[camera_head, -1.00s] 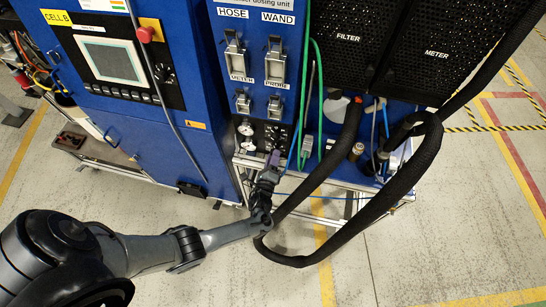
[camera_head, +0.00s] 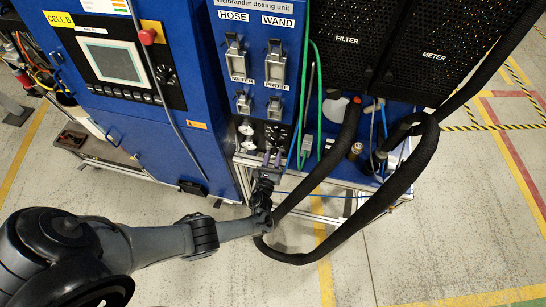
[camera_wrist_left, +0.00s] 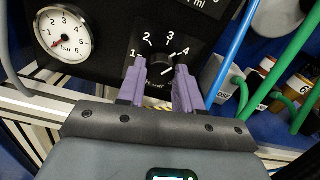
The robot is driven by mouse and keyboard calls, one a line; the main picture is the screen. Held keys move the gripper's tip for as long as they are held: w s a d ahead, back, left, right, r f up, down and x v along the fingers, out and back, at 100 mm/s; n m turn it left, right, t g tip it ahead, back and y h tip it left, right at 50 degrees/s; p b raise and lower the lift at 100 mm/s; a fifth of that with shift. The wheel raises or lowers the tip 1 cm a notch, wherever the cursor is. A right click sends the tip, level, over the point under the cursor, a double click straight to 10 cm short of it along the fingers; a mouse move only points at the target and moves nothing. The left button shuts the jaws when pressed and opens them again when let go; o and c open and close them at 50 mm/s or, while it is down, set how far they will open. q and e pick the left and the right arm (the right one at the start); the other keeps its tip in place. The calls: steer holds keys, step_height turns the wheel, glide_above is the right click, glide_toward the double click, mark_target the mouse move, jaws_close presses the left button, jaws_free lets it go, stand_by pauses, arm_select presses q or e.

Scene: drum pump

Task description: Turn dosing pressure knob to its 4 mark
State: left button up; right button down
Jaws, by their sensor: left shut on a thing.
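The dosing pressure knob (camera_wrist_left: 168,69) is black and sits on a black panel with a white scale marked 1 to 4 in the left wrist view. A short white line on it leans up and right, roughly toward the 4 (camera_wrist_left: 185,51); its exact reading is unclear. My left gripper (camera_wrist_left: 160,64) has its two purple fingers on either side of the knob, shut on it. The fingers partly cover the knob's sides and the lower scale. In the head view my left gripper (camera_head: 273,154) is at the dial panel (camera_head: 277,133). My right gripper is not in view.
A round pressure gauge (camera_wrist_left: 62,34) sits left of the knob. Blue hose (camera_wrist_left: 228,50) and green hose (camera_wrist_left: 292,62) run close on the right. A thick black hose (camera_head: 335,165) loops beside my left wrist. Open floor (camera_head: 225,270) lies in front.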

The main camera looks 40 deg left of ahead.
arm_select(q)
steer(key=shift+m, duration=0.7)
steer(key=o, duration=1.1)
steer(key=shift+c, duration=0.2)
steer(key=shift+s+d+p, duration=0.3)
steer(key=shift+s, duration=0.15)
steer(key=p+v, duration=0.2)
steer(key=v, duration=0.7)
steer(key=shift+s, duration=0.4)
